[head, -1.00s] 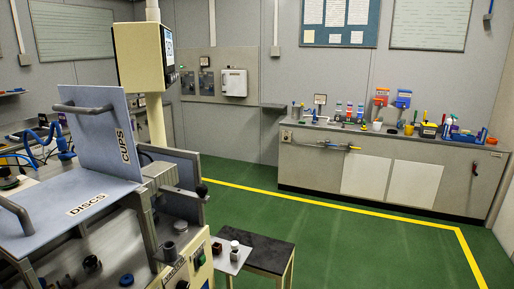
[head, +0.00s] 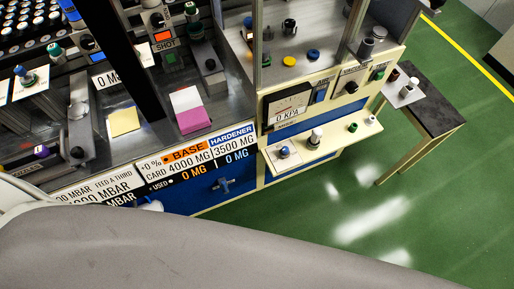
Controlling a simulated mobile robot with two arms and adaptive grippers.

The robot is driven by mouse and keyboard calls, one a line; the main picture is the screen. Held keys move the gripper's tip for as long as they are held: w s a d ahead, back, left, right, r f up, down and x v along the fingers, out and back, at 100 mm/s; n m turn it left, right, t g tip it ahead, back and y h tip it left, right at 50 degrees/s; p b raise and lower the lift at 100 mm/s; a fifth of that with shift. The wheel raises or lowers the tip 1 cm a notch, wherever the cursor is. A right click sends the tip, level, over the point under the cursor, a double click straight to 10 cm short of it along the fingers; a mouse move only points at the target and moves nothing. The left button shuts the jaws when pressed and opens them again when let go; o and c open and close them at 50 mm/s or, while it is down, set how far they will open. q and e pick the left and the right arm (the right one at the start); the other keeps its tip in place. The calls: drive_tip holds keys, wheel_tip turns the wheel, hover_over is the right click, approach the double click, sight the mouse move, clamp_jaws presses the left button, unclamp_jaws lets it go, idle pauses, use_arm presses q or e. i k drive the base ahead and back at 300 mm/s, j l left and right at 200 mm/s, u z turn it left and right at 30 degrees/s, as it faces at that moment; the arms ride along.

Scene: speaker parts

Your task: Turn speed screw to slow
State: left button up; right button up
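I cannot make out a screw marked as the speed screw in the head view. Small dark knobs stand on the machine top, one with a white pointer (head: 158,19) above the SHOT label (head: 165,45) and another (head: 87,44) to its left. A blue T-shaped handle (head: 225,184) sits on the blue front panel below the BASE and HARDENER readout (head: 200,158). Neither gripper is in view. A large grey link of my own arm crosses the bottom and hides the lower left of the machine.
A gauge (head: 287,112) reading 0 KPA and a cream shelf (head: 320,141) with small parts are on the machine's right front. Pink (head: 197,117) and yellow (head: 125,121) pads lie on top. A dark side table (head: 425,105) stands right. Green floor (head: 350,220) is clear.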

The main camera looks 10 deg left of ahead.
sight(285, 150)
drive_tip(key=l, duration=0.7)
drive_tip(key=k+l+u, duration=0.15)
drive_tip(key=l, duration=1.25)
